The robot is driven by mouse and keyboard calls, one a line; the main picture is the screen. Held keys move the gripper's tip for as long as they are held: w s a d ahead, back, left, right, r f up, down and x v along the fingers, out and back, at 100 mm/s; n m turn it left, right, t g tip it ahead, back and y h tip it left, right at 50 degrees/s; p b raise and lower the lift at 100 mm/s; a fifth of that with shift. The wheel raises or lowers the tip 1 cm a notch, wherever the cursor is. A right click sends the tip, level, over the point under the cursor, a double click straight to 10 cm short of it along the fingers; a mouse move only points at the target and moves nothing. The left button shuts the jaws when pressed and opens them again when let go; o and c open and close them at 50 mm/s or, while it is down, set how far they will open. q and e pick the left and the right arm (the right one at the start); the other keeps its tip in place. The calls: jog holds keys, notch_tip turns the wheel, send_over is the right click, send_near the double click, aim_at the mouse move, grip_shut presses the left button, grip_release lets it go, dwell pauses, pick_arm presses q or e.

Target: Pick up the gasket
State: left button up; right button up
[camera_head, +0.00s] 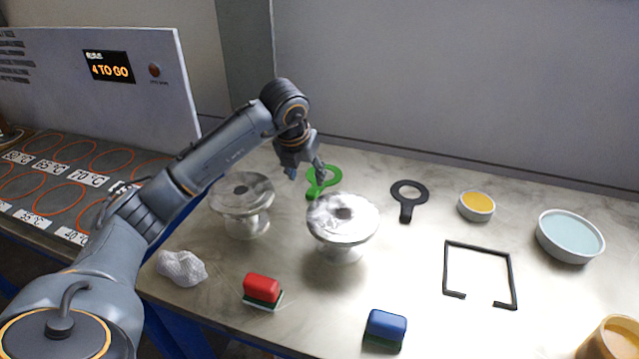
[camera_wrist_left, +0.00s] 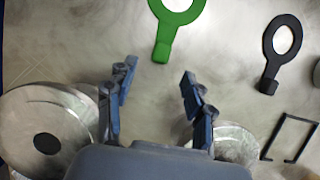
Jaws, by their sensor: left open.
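A green ring gasket with a tab (camera_head: 325,178) lies on the table behind the two flanged vessels; it also shows at the top of the left wrist view (camera_wrist_left: 163,48). A black ring gasket with a tab (camera_head: 408,205) lies to its right and also shows in the left wrist view (camera_wrist_left: 271,75). My left gripper (camera_head: 306,174) is open and empty, close to the green gasket. In the left wrist view the fingers (camera_wrist_left: 157,76) are apart, with the green tab just beyond the fingertips, roughly in line with the gap. My right gripper is not in view.
Two flanged vessels, left (camera_head: 243,194) and right (camera_head: 343,218), stand close in front of my left gripper. A red-topped block (camera_head: 262,288), a blue block (camera_head: 386,326), a crumpled white cloth (camera_head: 182,267), a black open frame (camera_head: 447,268) and bowls (camera_head: 569,236) are spread around.

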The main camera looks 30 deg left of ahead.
aim_at(313, 190)
pick_arm(q)
jog(key=x, duration=0.5)
jog(key=p+x, duration=0.1)
jog(key=x, duration=0.1)
jog(key=shift+w, duration=0.4)
jog(key=shift+c, duration=0.4)
grip_shut()
